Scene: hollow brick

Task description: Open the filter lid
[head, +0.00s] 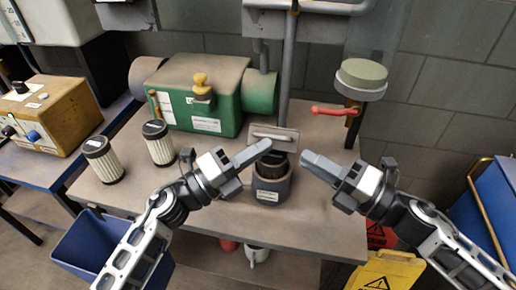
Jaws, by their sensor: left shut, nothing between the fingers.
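The grey filter housing (271,192) stands on the bench, a round pot with a label on its front. Its lid (285,146), a grey plate with a pale bar handle, stands raised at the back of the housing. A dark filter top shows in the mouth below it. My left gripper (268,146) is shut and empty, its tip in front of the lid's left part; I cannot tell whether it touches. My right gripper (306,157) looks shut and empty, to the right of the housing and apart from it.
Two pleated filters with black caps (103,160) (159,143) stand at the bench's left. A green machine (205,95) is behind. A red-handled valve (335,111) sits at the back right. A vertical pipe (289,65) rises behind the lid. The bench's right front is clear.

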